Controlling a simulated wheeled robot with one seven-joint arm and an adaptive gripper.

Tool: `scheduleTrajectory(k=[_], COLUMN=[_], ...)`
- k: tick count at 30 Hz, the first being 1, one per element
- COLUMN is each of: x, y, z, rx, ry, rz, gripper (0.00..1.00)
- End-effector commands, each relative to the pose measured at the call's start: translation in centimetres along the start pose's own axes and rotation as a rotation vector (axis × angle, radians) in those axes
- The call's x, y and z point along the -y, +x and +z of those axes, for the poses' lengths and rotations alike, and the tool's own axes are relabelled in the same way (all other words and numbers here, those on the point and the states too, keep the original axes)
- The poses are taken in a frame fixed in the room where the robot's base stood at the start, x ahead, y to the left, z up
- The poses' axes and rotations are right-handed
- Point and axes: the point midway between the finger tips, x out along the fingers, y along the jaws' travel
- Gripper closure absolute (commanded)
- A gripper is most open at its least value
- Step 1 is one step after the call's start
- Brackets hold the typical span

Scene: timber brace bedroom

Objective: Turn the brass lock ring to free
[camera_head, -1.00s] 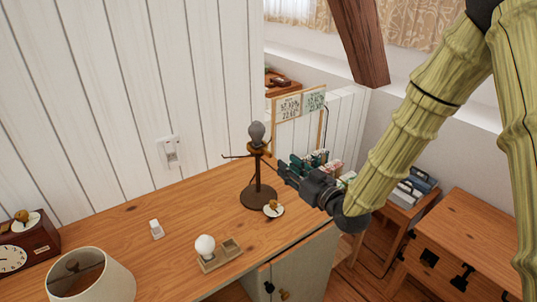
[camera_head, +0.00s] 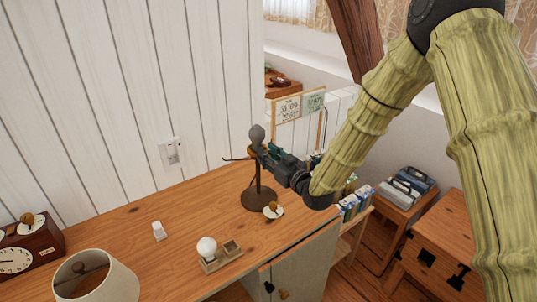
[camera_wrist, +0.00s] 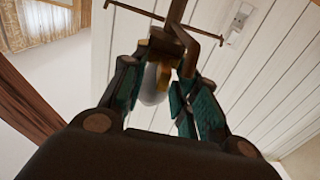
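The lamp stand (camera_head: 257,197) stands upright at the back right of the desk, with a grey bulb (camera_head: 257,132) on top. The brass lock ring (camera_head: 252,150) is just below the bulb, partly hidden by my gripper (camera_head: 262,153), which reaches it from the right. In the wrist view, the two fingertips of my gripper (camera_wrist: 160,62) lie on either side of the brass ring (camera_wrist: 163,42). The grey bulb (camera_wrist: 153,88) lies between the fingers. I cannot tell whether the fingers press on the ring. The thin dark arms of the stand (camera_wrist: 175,12) show beyond it.
A small dish with a brass-coloured piece (camera_head: 273,210) lies beside the stand's base. A tray with a white bulb (camera_head: 207,247), a white block (camera_head: 159,231), a lampshade (camera_head: 97,281) and a clock (camera_head: 22,258) are on the desk. The white wall (camera_head: 110,100) is close behind.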

Motion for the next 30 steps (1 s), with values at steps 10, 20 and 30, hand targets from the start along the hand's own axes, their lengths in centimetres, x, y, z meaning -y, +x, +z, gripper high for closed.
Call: scheduleTrajectory(k=[10, 20, 30], x=[0.0, 0.0, 0.9], y=[0.0, 0.0, 1.1], z=[0.0, 0.0, 0.1], rx=[0.0, 0.0, -0.001], ry=[0.0, 0.0, -0.003], rz=[0.0, -0.002, -0.106], gripper=[0.95, 1.0, 1.0])
